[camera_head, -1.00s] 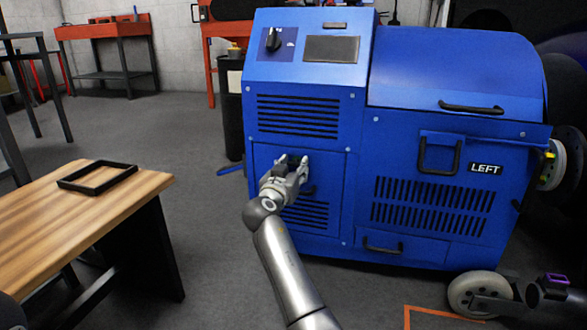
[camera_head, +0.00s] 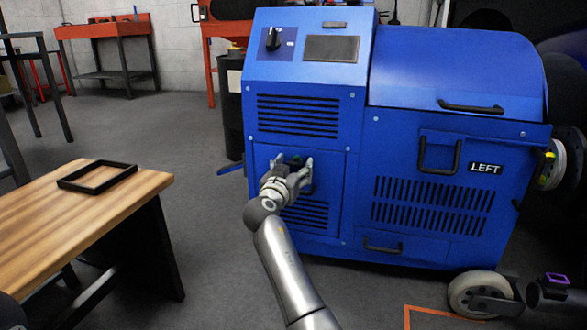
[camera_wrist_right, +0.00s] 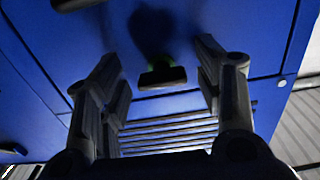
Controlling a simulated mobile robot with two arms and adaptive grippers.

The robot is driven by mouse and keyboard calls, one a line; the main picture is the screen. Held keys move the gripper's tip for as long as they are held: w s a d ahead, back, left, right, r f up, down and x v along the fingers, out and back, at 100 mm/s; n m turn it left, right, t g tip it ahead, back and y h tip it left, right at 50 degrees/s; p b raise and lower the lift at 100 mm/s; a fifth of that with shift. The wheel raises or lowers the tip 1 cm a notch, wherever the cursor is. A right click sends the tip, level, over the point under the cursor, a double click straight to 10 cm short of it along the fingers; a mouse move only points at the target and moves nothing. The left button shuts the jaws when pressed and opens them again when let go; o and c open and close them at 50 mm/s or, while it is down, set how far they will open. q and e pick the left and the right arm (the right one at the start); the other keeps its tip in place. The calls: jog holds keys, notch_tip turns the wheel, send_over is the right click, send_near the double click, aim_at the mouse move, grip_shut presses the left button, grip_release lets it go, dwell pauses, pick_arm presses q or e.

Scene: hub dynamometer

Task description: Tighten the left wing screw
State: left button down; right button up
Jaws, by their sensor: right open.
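The blue machine (camera_head: 420,140), marked LEFT, stands in front of me. My right gripper (camera_head: 294,163) is at the lower front panel of its left section, fingers spread open and empty. In the right wrist view, a dark wing-shaped knob (camera_wrist_right: 162,76) with a green glint at its base shows on the blue panel. It is probably the wing screw. The open fingers of my right gripper (camera_wrist_right: 157,62) stand on either side of it, with gaps on both sides. In the head view the hand largely hides the knob. My left gripper is not in view.
A wooden table (camera_head: 120,195) with a black frame (camera_head: 97,176) on it is at the left. The machine has a black dial (camera_head: 272,39), a handle (camera_head: 470,107) and a caster wheel (camera_head: 480,294). Grey floor is clear between table and machine.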

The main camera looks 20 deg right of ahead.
aim_at(297, 127)
jog(key=shift+r, duration=0.1)
notch_tip(297, 127, up, 10)
jog(key=shift+f, duration=0.1)
dwell(0.3)
